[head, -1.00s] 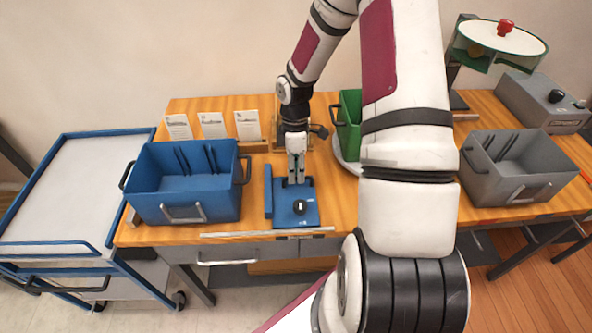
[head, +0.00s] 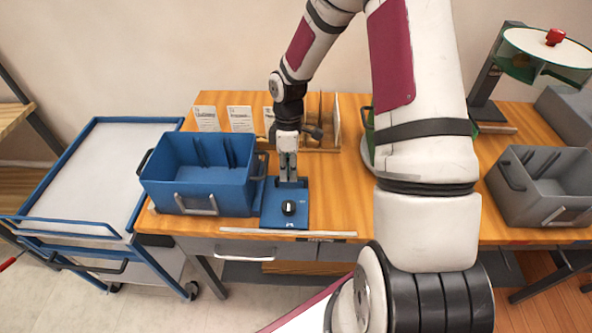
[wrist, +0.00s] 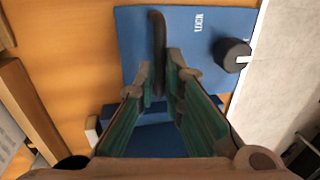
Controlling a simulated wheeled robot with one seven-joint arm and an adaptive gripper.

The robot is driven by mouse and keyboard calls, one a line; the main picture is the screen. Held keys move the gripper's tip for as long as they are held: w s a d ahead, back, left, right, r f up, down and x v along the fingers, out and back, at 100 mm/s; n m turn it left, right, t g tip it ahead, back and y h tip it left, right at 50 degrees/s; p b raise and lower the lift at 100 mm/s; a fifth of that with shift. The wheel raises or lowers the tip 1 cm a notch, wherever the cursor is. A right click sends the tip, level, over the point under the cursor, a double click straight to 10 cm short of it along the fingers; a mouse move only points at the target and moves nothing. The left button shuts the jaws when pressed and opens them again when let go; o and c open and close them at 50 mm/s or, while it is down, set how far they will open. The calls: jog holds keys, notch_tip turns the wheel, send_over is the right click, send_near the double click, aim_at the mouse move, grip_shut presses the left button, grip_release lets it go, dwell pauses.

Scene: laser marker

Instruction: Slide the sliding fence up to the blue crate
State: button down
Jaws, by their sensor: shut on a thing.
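The sliding fence (head: 270,213) is a flat blue plate with a black knob and a raised handle on the wooden bench. In the wrist view the fence (wrist: 185,40) shows a LOCK label beside the knob. My gripper (head: 289,180) is shut on the fence's dark handle (wrist: 158,35); its fingertips (wrist: 160,78) sit on either side of it. The blue crate (head: 210,198) stands just left of the fence. They look very close in the head view, but I cannot tell whether they touch. The fence's left side is partly hidden by the crate.
A white strip (head: 290,233) runs along the bench's front edge. Cards (head: 240,118) and a wooden rack (head: 325,125) stand behind. A grey crate (head: 545,190) is at right, and a blue trolley (head: 110,165) at left. Bench right of the fence is clear.

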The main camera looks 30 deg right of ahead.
jog(key=shift+w, duration=0.1)
jog(key=c, duration=1.7)
grip_release()
jog(key=shift+w+d+r, duration=0.2)
jog(key=shift+w+r, duration=0.1)
jog(key=shift+r, duration=1.65)
jog(key=shift+w+d+r, duration=0.2)
jog(key=shift+w+r, duration=0.15)
jog(key=shift+r, duration=1.65)
jog(key=shift+w+d+r, duration=0.2)
jog(key=shift+w+r, duration=0.1)
jog(key=shift+r, duration=1.65)
jog(key=s+a+r+m+t+h, duration=0.1)
jog(key=s+a+r+m+t, duration=0.15)
jog(key=s+r, duration=0.4)
jog(key=s+a+r+m+t+h, duration=0.1)
jog(key=s+a+r+m+h, duration=0.15)
jog(key=r, duration=0.75)
jog(key=s+a+r+m+t, duration=0.1)
jog(key=s+r+m, duration=0.1)
jog(key=s, duration=0.2)
jog(key=s+a+r+m+t+y, duration=0.1)
jog(key=s+a+r+m, duration=0.1)
jog(key=s, duration=0.2)
jog(key=s+a+r+m+t+y, duration=0.1)
jog(key=s+a+m+t, duration=0.1)
jog(key=s, duration=0.2)
jog(key=shift+s+r, duration=0.3)
jog(key=shift+r, duration=0.1)
